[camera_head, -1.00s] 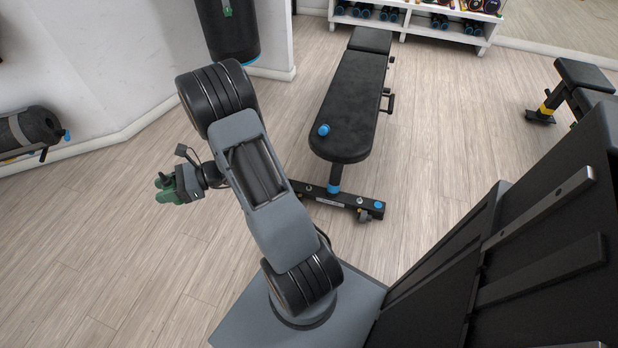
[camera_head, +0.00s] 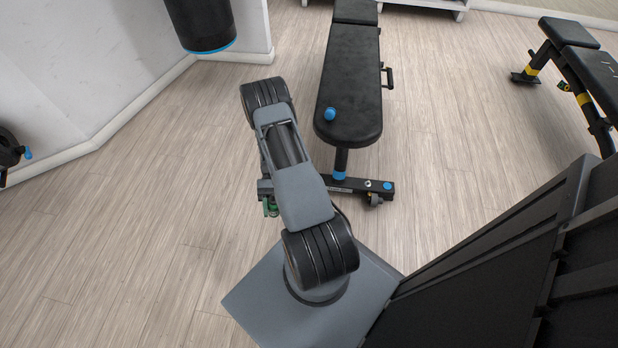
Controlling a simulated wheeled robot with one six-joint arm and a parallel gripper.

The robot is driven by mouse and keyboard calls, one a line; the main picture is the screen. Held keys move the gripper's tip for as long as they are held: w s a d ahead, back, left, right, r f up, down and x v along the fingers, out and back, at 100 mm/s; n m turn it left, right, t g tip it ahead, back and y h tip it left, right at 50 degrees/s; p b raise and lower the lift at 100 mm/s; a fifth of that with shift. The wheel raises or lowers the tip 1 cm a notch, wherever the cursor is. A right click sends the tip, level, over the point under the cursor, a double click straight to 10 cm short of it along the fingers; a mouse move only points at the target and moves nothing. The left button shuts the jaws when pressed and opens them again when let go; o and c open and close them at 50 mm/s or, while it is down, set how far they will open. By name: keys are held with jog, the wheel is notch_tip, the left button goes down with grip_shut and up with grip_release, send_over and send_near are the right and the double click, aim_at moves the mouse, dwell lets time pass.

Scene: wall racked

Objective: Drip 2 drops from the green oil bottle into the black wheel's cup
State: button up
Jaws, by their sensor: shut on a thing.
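The green oil bottle (camera_head: 270,208) shows only as a small green piece at the left side of my arm. My gripper (camera_head: 265,193) is shut on it and is mostly hidden by my own arm, so the bottle's tilt cannot be told. A small dark wheel (camera_head: 375,199) sits under the right end of the bench's foot bar, right of my gripper and apart from it. Small light and blue round parts lie on the bar above this wheel. I cannot make out which is a cup.
A black bench (camera_head: 350,75) stands ahead with a blue object (camera_head: 330,114) on its near end. A punching bag (camera_head: 203,22) hangs at upper left. A second bench (camera_head: 585,75) stands at right, behind a dark rack (camera_head: 500,265).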

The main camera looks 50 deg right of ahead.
jog(key=s+d+f+n+g+h+b, duration=0.1)
jog(key=d+f+n+h, duration=0.4)
jog(key=d+h, duration=0.2)
jog(key=s+d+f+n+h+b, duration=0.1)
jog(key=d+f+n+h+b, duration=0.1)
jog(key=d+f+n+h, duration=0.35)
jog(key=s+d+f+n+g+h+b, duration=0.1)
jog(key=d+f+n+h, duration=0.2)
jog(key=d+n+h, duration=0.5)
jog(key=w+d+f+n+t+h+b, duration=0.4)
jog(key=w+d+f+n+t+h, duration=0.5)
jog(key=w+f+n+t, duration=0.65)
jog(key=s+f+n+t+y+b, duration=0.1)
jog(key=s+f+n+b, duration=0.1)
jog(key=s+f, duration=0.2)
jog(key=shift+s+a+f+n+y, duration=0.15)
jog(key=shift+s+f+n+y, duration=0.15)
jog(key=shift+s+f+y, duration=0.05)
jog(key=shift+a+f, duration=0.15)
jog(key=shift+f, duration=0.05)
jog(key=shift+s+r+n+g, duration=0.35)
jog(key=shift+r+n, duration=0.1)
jog(key=shift+n, duration=0.3)
jog(key=shift+s+r+n+g, duration=0.3)
jog(key=shift+r+n, duration=0.1)
jog(key=shift+n, duration=0.35)
dwell(0.5)
